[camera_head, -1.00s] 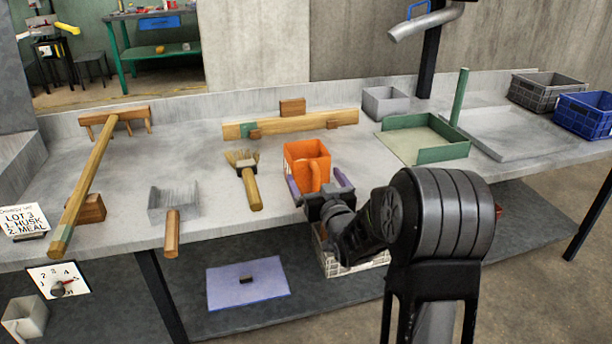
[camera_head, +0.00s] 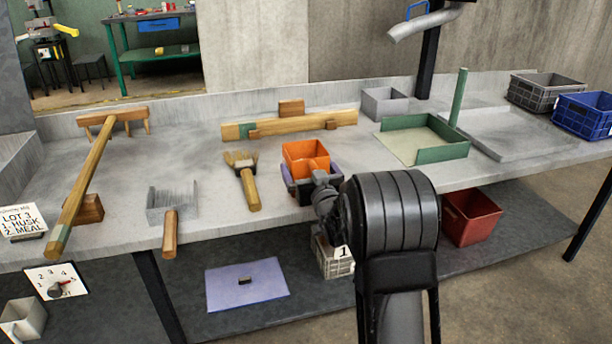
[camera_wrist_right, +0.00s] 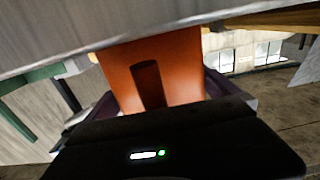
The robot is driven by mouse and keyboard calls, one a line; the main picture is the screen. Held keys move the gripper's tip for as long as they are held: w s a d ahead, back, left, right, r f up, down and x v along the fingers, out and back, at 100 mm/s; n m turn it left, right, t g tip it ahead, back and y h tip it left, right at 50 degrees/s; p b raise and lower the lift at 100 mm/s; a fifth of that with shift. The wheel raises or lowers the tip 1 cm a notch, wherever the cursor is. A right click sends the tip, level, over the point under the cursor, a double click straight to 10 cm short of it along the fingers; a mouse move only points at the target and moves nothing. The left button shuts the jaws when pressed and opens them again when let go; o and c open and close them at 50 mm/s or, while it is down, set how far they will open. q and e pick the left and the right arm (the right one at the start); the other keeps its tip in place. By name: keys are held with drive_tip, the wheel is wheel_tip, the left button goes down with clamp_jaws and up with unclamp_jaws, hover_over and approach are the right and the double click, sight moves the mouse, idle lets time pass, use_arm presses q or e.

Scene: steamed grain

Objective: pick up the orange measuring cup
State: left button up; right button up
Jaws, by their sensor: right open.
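The orange measuring cup (camera_head: 306,152) stands on the grey counter, a square open-topped box, its lower part partly hidden by my right gripper. My right gripper (camera_head: 309,176) is at the cup's near side, open, with a purple finger on either side of the cup. In the right wrist view the orange cup (camera_wrist_right: 155,75) fills the space between the purple fingers (camera_wrist_right: 155,95), with its handle, a dark upright shape, facing the camera. Whether the fingers touch the cup cannot be told. My left gripper is not in view.
A brush (camera_head: 244,180) and a metal scoop (camera_head: 171,210) lie left of the cup. A wooden bar (camera_head: 290,124) lies behind it, and a green-walled tray (camera_head: 425,140) is to the right. The counter between cup and brush is narrow but clear.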

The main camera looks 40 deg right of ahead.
idle(0.4)
drive_tip(key=shift+r, duration=0.1)
drive_tip(key=c, duration=1.7)
wheel_tip(320, 180, up, 10)
drive_tip(key=shift+p, duration=1.2)
drive_tip(key=shift+c, duration=0.2)
